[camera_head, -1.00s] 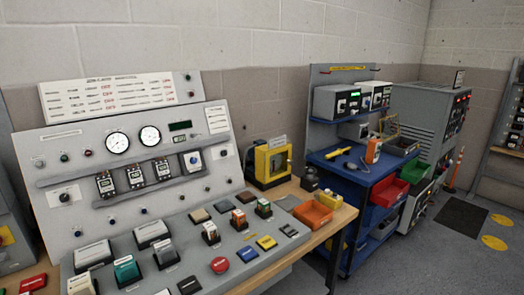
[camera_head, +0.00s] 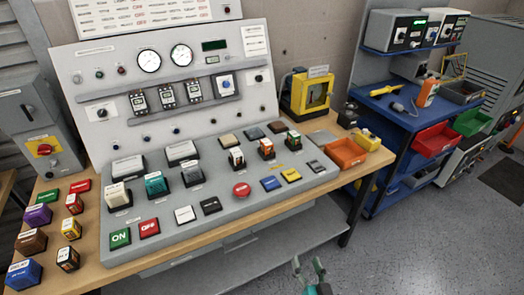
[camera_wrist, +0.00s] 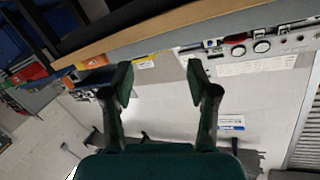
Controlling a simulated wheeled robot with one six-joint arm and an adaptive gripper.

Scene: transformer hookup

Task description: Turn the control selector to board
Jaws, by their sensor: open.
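The grey control panel (camera_head: 75,75) stands on a wooden bench and carries several knobs. A black rotary knob on a white plate (camera_head: 102,112) is at its left, and another (camera_head: 258,78) is at its right. A blue knob (camera_head: 227,84) sits in a dark frame between them. Their labels are too small to read, so I cannot tell which one is the control selector. My gripper (camera_head: 311,268) shows at the bottom of the head view, in front of the bench and away from the panel. In the wrist view my gripper (camera_wrist: 160,88) is open, with nothing between its fingers.
The wooden bench edge (camera_head: 90,280) runs along the front, with several coloured buttons and blocks on top. An orange bin (camera_head: 344,153) and a yellow device (camera_head: 310,95) stand at the right. A blue cart (camera_head: 395,115) is beyond. The floor (camera_head: 420,245) at the lower right is clear.

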